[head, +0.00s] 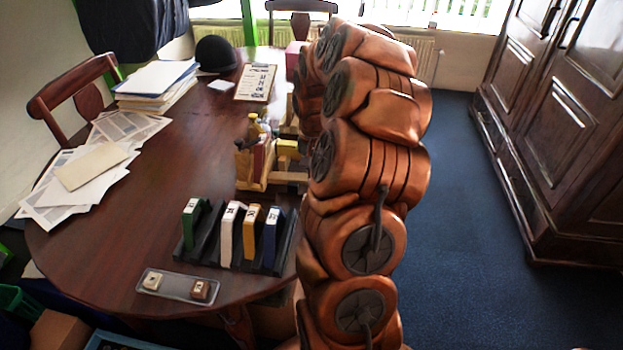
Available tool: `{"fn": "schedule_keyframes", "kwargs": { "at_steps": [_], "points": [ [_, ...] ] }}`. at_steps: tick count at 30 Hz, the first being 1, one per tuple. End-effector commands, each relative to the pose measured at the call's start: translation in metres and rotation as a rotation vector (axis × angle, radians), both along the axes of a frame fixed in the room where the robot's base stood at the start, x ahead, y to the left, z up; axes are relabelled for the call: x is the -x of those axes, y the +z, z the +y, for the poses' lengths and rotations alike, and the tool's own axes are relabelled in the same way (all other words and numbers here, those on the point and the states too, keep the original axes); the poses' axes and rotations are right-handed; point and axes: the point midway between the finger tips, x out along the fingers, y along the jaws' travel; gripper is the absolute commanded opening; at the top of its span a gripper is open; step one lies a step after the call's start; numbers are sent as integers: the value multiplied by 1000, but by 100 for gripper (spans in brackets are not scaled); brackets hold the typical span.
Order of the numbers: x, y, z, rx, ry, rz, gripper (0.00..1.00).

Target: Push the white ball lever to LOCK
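I cannot make out the white ball lever or a LOCK mark. A wooden fixture (243,170) stands on the round table, with yellow, red and pale parts in and around it. Its right side runs behind my copper-coloured arm, so part of it is hidden. My arm rises through the middle of the head view and covers the table's right side. My gripper does not show, so its place relative to the fixture cannot be seen.
The dark wooden table (180,140) has a black rack (212,250) with green, white, yellow and blue lettered blocks at the front. A small tray (177,290) holds two little blocks. Papers (75,190) lie left. A printed sheet (256,80) lies at the back. The table's left-middle is clear.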

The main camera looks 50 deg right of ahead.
Motion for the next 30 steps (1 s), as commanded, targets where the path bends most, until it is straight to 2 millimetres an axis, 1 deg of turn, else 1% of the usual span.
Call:
{"fn": "schedule_keyframes", "kwargs": {
  "at_steps": [11,30],
  "points": [
    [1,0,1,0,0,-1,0],
    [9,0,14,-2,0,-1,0]
  ]
}}
